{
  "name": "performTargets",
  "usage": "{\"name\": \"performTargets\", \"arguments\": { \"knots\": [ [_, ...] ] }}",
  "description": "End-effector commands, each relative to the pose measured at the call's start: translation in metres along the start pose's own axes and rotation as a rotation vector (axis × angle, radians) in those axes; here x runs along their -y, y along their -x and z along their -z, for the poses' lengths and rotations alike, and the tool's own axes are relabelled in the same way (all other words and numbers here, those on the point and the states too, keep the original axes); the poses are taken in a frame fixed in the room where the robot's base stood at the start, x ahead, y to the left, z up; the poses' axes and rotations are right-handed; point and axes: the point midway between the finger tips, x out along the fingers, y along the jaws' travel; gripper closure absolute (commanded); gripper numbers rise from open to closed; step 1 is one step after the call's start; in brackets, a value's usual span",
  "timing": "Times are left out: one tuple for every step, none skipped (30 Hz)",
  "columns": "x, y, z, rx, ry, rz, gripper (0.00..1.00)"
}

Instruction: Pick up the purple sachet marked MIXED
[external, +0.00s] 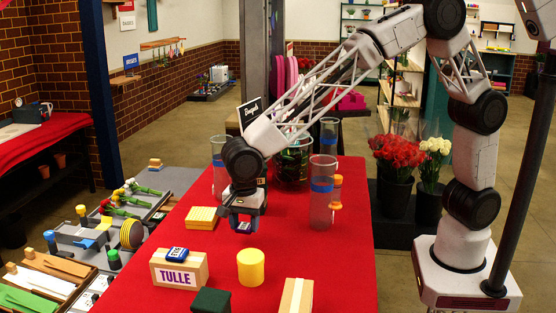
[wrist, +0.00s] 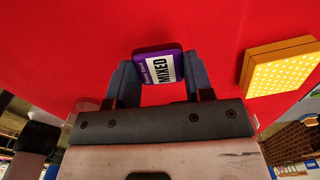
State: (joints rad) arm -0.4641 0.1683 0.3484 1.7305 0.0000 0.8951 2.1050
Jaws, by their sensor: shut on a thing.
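The purple sachet (wrist: 158,68) has a white label reading MIXED and sits between my gripper's two fingers in the wrist view. My gripper (wrist: 157,82) is shut on it, with a finger against each side. In the external view my gripper (external: 243,222) points down over the red table, and a small purple and white part of the sachet (external: 244,227) shows between the fingers. I cannot tell whether the sachet touches the cloth.
A yellow dotted block (external: 201,218) lies left of my gripper. A TULLE box (external: 179,270) with a blue sachet (external: 177,254) on top, a yellow cylinder (external: 251,267) and a dark green block (external: 211,302) stand nearer the camera. A clear blue-banded cylinder (external: 321,192) stands right.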

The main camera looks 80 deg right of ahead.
Motion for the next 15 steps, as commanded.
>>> {"name": "performTargets", "arguments": {
  "knots": [
    [-0.007, 0.002, 0.004, 0.0, 0.0, 0.001, 0.74],
    [-0.011, 0.002, 0.007, 0.0, 0.0, 0.001, 0.74],
    [-0.017, 0.003, 0.01, 0.001, 0.0, 0.001, 0.74],
    [-0.021, 0.004, 0.012, 0.001, 0.0, 0.001, 0.74],
    [-0.025, 0.004, 0.014, 0.001, 0.0, 0.001, 0.74],
    [-0.031, 0.004, 0.018, 0.001, 0.0, 0.001, 0.74],
    [-0.035, 0.005, 0.02, 0.001, 0.0, 0.001, 0.74],
    [-0.038, 0.005, 0.022, 0.001, 0.0, 0.001, 0.74],
    [-0.044, 0.005, 0.025, 0.001, 0.0, 0.001, 0.74],
    [-0.048, 0.006, 0.028, 0.001, 0.0, 0.001, 0.74],
    [-0.051, 0.006, 0.03, 0.001, 0.0, 0.001, 0.74],
    [-0.056, 0.007, 0.032, 0.001, 0.0, 0.001, 0.74],
    [-0.059, 0.007, 0.034, 0.001, 0.0, 0.001, 0.74],
    [-0.062, 0.007, 0.036, 0.001, 0.0, 0.001, 0.74],
    [-0.067, 0.008, 0.038, 0.001, 0.0, 0.001, 0.74]
  ]
}}
